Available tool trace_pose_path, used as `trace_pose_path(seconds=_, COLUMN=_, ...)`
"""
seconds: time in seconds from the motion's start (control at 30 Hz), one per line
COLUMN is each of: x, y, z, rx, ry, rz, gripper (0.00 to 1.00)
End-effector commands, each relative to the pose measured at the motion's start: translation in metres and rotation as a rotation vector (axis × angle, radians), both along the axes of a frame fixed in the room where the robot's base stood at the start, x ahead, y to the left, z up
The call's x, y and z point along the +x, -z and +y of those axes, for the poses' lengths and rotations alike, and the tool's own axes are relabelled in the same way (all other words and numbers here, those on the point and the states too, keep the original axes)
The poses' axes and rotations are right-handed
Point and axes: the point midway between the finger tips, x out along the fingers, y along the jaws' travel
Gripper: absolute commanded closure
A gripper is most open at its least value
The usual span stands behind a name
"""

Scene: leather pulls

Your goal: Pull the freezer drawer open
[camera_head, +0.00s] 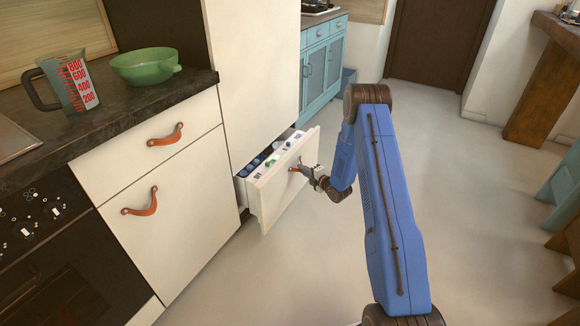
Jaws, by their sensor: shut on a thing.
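The freezer drawer (283,190) is a cream-fronted drawer low in the tall cream cabinet. It stands part-way out, and several small items (275,158) show inside it. A brown leather pull (293,169) is on its front. My gripper (302,170) is shut on this pull, at the upper middle of the drawer front. My blue arm reaches in from the lower right. The fingertips are small in this view and the gripper partly covers the pull.
To the left, a cream cabinet (185,165) has two leather pulls. Its dark counter (130,110) bears a measuring jug (72,82) and a green bowl (146,65). Open floor (480,190) lies in front of the drawer and to the right. Blue stools (565,190) stand at the right edge.

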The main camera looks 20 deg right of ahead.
Motion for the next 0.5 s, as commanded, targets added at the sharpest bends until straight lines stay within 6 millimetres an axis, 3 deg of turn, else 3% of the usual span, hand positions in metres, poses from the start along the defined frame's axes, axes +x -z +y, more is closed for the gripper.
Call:
trace_pose_path(seconds=0.03, x=-0.011, y=0.001, z=-0.013, rx=0.001, ry=0.006, rz=0.004, gripper=1.0)
trace_pose_path(seconds=0.5, x=-0.104, y=0.001, z=-0.104, rx=0.001, ry=0.006, rz=0.003, gripper=1.0)
